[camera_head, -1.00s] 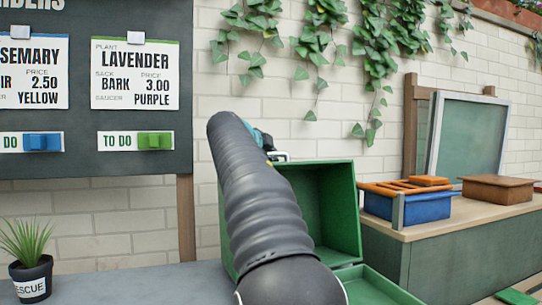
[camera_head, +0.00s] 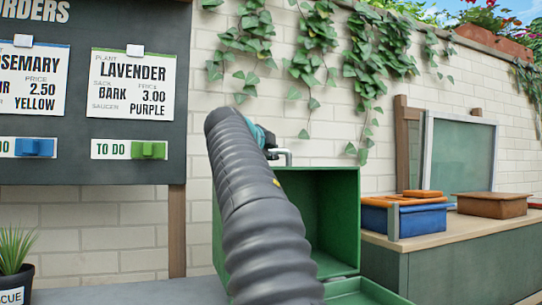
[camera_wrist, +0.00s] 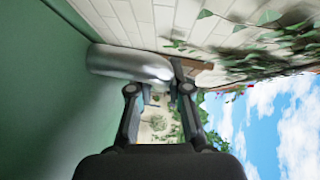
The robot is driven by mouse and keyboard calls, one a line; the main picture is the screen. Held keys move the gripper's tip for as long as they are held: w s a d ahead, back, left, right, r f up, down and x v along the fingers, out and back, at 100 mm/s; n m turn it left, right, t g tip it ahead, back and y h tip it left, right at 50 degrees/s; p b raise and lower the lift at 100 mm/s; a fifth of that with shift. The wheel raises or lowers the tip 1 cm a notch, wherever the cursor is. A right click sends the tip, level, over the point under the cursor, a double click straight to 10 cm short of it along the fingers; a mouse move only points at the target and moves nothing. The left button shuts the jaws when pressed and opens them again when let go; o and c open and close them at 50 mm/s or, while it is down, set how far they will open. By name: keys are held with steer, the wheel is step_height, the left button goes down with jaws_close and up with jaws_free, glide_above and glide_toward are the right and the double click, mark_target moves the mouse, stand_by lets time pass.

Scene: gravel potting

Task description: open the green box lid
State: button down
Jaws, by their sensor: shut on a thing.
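The green box (camera_head: 352,299) stands at the lower middle of the head view, partly cut off by the bottom edge. Its green lid (camera_head: 335,212) stands raised, with its hollow inside showing. A silver handle (camera_head: 283,153) shows at the lid's top left edge; it is large in the wrist view (camera_wrist: 125,64), beside a flat green face at left. My gripper (camera_wrist: 160,90) is shut on the handle, its two fingers at the handle's near side. In the head view my arm hides most of the gripper and the lid's left part.
A bench (camera_head: 440,240) at right holds a blue box (camera_head: 405,218) with an orange top, a brown box (camera_head: 490,205) and a framed pane (camera_head: 460,155). An order board (camera_head: 90,100) hangs at left above a potted plant (camera_head: 15,270).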

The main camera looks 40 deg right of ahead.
steer(key=c, duration=1.4)
jaws_free()
steer(key=shift+o, duration=0.2)
steer(key=shift+s, duration=0.1)
steer(key=v, duration=1.2)
